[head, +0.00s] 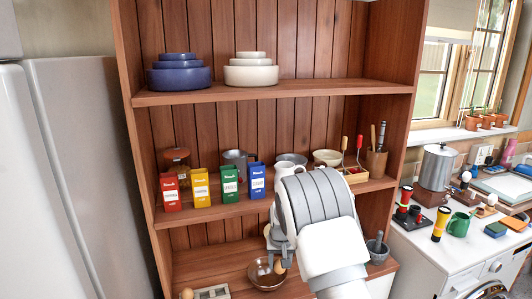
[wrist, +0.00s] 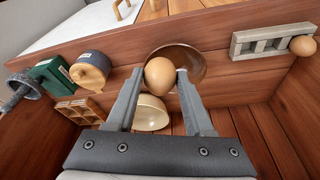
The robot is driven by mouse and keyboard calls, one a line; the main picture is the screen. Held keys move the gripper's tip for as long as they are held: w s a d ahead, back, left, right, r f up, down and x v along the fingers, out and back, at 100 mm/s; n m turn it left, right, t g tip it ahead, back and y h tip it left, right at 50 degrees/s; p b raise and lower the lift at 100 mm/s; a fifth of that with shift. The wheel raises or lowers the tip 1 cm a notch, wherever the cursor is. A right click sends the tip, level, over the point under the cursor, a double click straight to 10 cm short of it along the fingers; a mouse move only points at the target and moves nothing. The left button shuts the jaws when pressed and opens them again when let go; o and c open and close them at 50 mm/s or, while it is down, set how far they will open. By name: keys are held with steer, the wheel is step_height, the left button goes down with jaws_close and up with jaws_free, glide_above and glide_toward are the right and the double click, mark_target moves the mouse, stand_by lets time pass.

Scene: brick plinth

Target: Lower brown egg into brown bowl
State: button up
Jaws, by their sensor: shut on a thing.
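My gripper (wrist: 160,78) is shut on a brown egg (wrist: 159,73), with one finger on each side of it. The brown bowl (wrist: 194,62), round and shiny, shows behind the egg in the wrist view. In the head view my gripper (head: 279,262) points down at the right part of the brown bowl (head: 258,271), which stands on the lower shelf. The egg (head: 279,268) shows small below the gripper there and overlaps the bowl in the picture. I cannot tell how high the egg is over the bowl. My arm covers the shelf to the right.
A grey holder (wrist: 268,42) with another brown egg (wrist: 303,46) at its end lies apart from the bowl. The middle shelf (head: 215,210) with several boxes lies above.

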steer(key=w+a+f+b, duration=0.2)
steer(key=w+a+f, duration=0.1)
steer(key=w, duration=0.3)
steer(key=shift+w+a, duration=0.15)
steer(key=shift+w, duration=0.15)
steer(key=shift+f, duration=0.1)
stand_by(0.5)
steer(key=shift+f+b, duration=1.85)
steer(key=shift+f, duration=0.85)
steer(key=shift+f+b, duration=1.7)
steer(key=shift+f, duration=0.8)
steer(key=o, duration=0.9)
steer(key=shift+c, duration=0.2)
